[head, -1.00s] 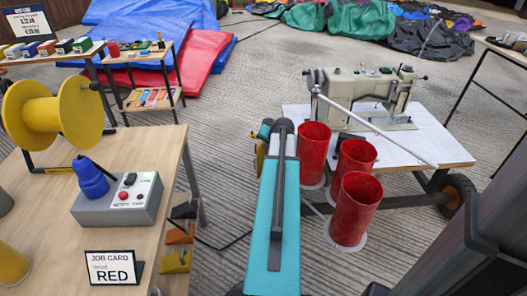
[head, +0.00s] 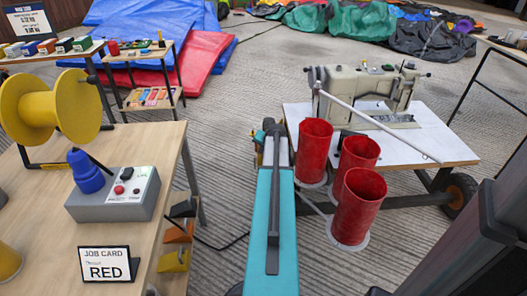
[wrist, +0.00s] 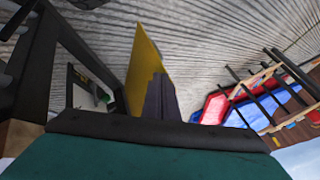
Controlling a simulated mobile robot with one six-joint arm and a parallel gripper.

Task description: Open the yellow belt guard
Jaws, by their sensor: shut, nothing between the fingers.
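A yellow upright panel (wrist: 146,66), which looks like the belt guard, stands in the middle of the wrist view, seen nearly edge-on. My gripper (wrist: 163,92) shows there as dark fingers, shut and empty, close in front of the panel's lower right side in the picture. I cannot tell whether they touch it. In the head view my teal arm reaches forward, and my gripper end is mostly hidden behind its far end. The guard is not clearly visible there. The sewing machine (head: 365,95) stands on its white-topped cart (head: 435,146), right of my arm.
Red cylinders (head: 358,205) stand right of my arm, close to it. A wooden table (head: 150,150) on the left holds a yellow spool (head: 75,105), a control box (head: 118,198) and a job card (head: 105,264). Ribbed floor (head: 250,65) is clear beyond my arm.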

